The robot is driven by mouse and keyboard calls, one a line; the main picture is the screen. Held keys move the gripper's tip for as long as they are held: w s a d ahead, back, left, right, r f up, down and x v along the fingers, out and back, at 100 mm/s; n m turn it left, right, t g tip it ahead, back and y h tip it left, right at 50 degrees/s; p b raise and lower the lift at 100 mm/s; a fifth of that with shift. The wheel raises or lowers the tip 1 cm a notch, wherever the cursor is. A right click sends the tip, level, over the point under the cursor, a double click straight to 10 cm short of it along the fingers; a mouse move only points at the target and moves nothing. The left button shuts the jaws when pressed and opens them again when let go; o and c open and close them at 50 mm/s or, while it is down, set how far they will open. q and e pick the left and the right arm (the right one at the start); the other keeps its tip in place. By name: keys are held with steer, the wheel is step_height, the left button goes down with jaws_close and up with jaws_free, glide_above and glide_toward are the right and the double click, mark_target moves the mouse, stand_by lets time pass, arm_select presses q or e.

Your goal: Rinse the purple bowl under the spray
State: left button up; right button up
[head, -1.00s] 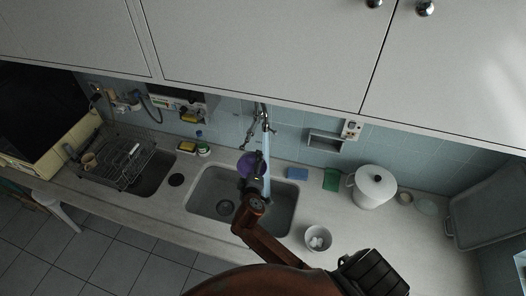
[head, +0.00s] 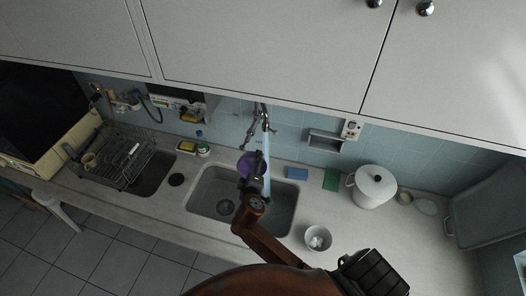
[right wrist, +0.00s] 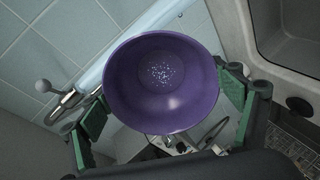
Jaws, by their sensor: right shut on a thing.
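The purple bowl (head: 246,162) is up above the back of the sink, beside the tap, partly hidden by my right gripper. A pale blue water stream (head: 266,148) comes down from the tap (head: 263,118) next to the bowl's right side. In the right wrist view the bowl (right wrist: 140,95) fills the middle, its inside showing, with small white specks (right wrist: 163,72) on its bottom. My right gripper (head: 254,183) is shut on the bowl, with its green pads on either side of it. My left gripper is not in view.
The grey double sink has a wide right basin (head: 281,212). A white pot (head: 373,187), a small white bowl (head: 318,238), a blue sponge (head: 297,174) and a green cloth (head: 331,180) are to the right. A dish rack (head: 122,160) stands left. Cabinets (head: 260,50) hang above.

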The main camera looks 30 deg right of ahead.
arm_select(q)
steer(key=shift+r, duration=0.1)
arm_select(e)
steer(key=shift+a+r, duration=0.1)
arm_select(q)
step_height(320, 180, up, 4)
steer(key=p, duration=0.3)
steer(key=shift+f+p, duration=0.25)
steer(key=shift+p, duration=0.1)
arm_select(e)
steer(key=s+a+r, duration=0.2)
steer(key=a+r, duration=0.1)
steer(key=a, duration=0.1)
steer(key=shift+a+r, duration=0.25)
steer(key=shift+r, duration=0.15)
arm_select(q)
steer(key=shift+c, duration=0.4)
arm_select(e)
steer(key=shift+w, duration=0.1)
